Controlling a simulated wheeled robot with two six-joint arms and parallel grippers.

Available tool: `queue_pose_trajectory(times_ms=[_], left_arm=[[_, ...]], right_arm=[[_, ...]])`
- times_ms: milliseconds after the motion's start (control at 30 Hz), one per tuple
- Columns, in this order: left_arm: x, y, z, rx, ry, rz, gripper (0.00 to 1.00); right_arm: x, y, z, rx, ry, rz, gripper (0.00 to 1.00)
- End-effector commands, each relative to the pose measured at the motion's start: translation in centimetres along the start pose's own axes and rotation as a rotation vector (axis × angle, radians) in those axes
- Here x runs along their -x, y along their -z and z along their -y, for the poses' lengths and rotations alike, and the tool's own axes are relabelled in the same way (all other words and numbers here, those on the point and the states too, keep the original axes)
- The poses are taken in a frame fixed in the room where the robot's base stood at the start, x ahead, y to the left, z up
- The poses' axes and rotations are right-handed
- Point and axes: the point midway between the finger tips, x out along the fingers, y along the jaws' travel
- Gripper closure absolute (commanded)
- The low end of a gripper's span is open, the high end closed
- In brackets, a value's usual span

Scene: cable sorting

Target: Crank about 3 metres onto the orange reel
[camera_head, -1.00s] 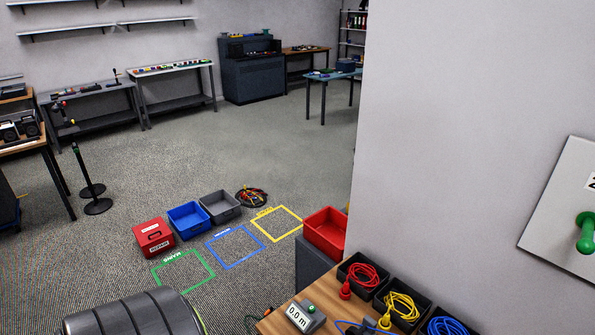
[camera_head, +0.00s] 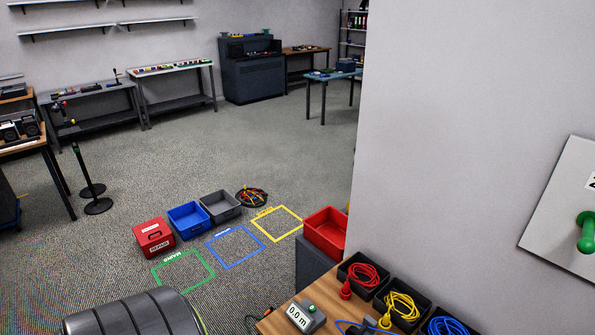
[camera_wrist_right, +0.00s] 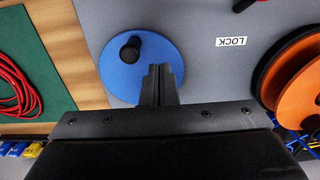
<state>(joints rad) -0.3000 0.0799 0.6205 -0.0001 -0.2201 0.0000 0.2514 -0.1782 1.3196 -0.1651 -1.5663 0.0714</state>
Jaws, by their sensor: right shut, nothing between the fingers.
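In the right wrist view, the orange reel (camera_wrist_right: 298,88) stands at the right edge, partly cut off by the frame. A blue disc (camera_wrist_right: 150,68) with a black knob (camera_wrist_right: 130,47) is mounted on a grey panel. My right gripper (camera_wrist_right: 160,72) is shut and empty. Its fingers overlap the lower right of the blue disc in the picture, beside the knob; I cannot tell whether they touch the disc. In the head view, a length counter (camera_head: 305,316) on the wooden table reads 0.0 m. My left gripper is not in view.
A white LOCK label (camera_wrist_right: 231,42) is on the panel. Red cable (camera_wrist_right: 18,85) lies coiled at the wrist view's left. In the head view, black trays hold red (camera_head: 363,275), yellow (camera_head: 402,305) and blue (camera_head: 447,327) cables. The floor beyond has marked squares and bins.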

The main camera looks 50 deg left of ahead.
Motion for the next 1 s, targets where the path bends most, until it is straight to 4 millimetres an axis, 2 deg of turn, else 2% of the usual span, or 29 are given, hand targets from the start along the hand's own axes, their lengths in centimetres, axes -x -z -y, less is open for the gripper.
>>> queue_pose_trajectory(times_ms=[800,1000], left_arm=[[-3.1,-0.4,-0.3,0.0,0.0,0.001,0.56],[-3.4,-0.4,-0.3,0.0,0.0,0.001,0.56]], right_arm=[[-5.1,0.0,0.0,0.0,0.0,0.0,1.0],[-5.6,0.0,0.0,0.0,0.0,0.0,1.0]])
